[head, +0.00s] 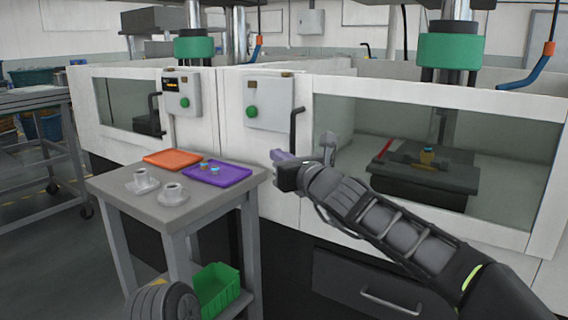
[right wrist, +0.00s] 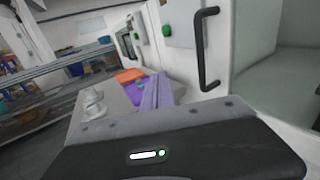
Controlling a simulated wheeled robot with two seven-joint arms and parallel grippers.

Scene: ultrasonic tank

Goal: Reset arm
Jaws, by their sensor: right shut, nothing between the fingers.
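My right arm comes in from the right in the head view, and its gripper (head: 282,157) is held in front of the white tank, just right of the small grey table. Its purple fingers are together and hold nothing; they also show in the right wrist view (right wrist: 158,90). A black door handle (head: 295,128) stands behind and above the gripper; it looms large in the right wrist view (right wrist: 206,48). My left gripper is not in view; a dark rounded part at the bottom left of the head view looks like my own arm.
A green bin (head: 216,287) sits below. The tank window (head: 350,112) shows a dark platform (head: 420,188). A metal rack stands at left.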

